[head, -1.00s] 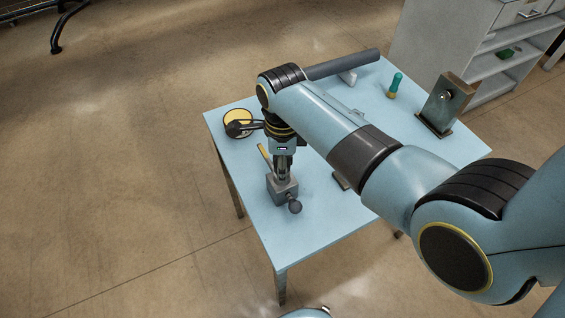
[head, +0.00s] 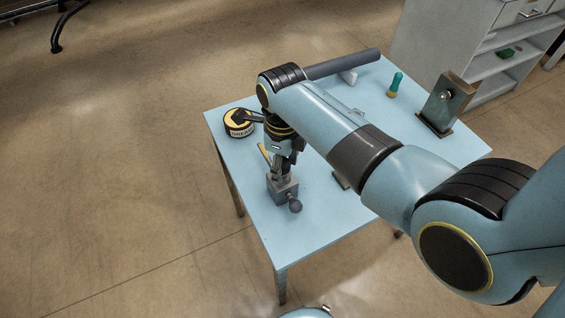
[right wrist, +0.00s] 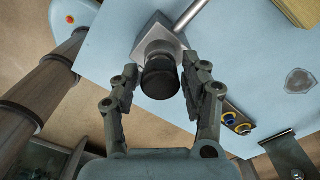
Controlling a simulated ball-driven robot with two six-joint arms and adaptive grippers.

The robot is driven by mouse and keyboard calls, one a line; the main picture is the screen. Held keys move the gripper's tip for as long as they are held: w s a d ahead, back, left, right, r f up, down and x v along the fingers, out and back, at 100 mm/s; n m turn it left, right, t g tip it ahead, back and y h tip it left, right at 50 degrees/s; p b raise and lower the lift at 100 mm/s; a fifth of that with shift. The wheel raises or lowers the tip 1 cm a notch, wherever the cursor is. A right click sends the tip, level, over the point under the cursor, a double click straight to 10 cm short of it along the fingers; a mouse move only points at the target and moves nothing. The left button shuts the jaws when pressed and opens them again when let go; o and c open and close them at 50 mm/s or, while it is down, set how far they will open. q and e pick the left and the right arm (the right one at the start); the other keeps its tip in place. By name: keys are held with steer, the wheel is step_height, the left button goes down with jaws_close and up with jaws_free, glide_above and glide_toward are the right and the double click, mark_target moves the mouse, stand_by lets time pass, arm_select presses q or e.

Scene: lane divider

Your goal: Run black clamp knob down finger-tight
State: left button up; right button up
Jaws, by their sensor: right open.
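In the right wrist view the black clamp knob (right wrist: 159,76) stands on the block (right wrist: 150,34), and a silver rod (right wrist: 191,14) runs off at the top. My right gripper (head: 282,174) points down over the block. In the right wrist view its open fingers (right wrist: 160,88) lie either side of the knob, with gaps visible. The knob is hidden by the gripper in the head view. My left gripper is not in view.
A yellow and black tin (head: 239,126) and a yellow-handled tool (head: 264,152) are close to the gripper. A metal bracket (head: 447,104) and a teal-topped item (head: 396,83) stand at the right. A grey shelf unit (head: 480,55) is behind. The table's front left is clear.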

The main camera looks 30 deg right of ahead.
mark_target(283, 163)
steer(key=n, duration=0.5)
steer(key=shift+n, duration=0.4)
steer(key=n, duration=0.5)
steer(key=c, duration=0.6)
steer(key=shift+m, duration=1)
steer(key=shift+c, duration=0.2)
steer(key=o, duration=0.4)
steer(key=shift+m, duration=0.8)
steer(key=o, duration=0.5)
steer(key=shift+o, duration=0.2)
steer(key=shift+r, duration=0.1)
step_height(283, 163, up, 12)
